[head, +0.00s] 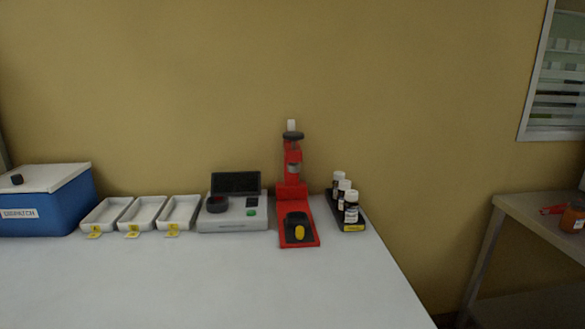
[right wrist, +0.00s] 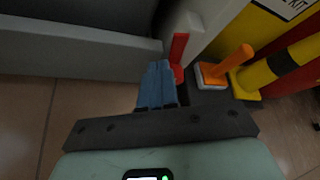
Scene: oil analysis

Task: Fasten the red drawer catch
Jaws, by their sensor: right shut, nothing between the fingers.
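A red catch (right wrist: 179,50), a narrow upright lever with a rounded lower end, is on a pale post in the right wrist view. A grey drawer-like front (right wrist: 80,52) lies to its left. My right gripper (right wrist: 159,66) has its blue fingers together and empty, with the tips just left of the catch's lower end. I cannot tell whether they touch it. Whether the catch is fastened is not clear. The head view shows neither the catch nor my grippers.
The head view shows a white bench (head: 200,285) with a blue dispatch box (head: 70,205), trays, a grey instrument (head: 232,222), a red stand (head: 291,190) and bottles (head: 351,208).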

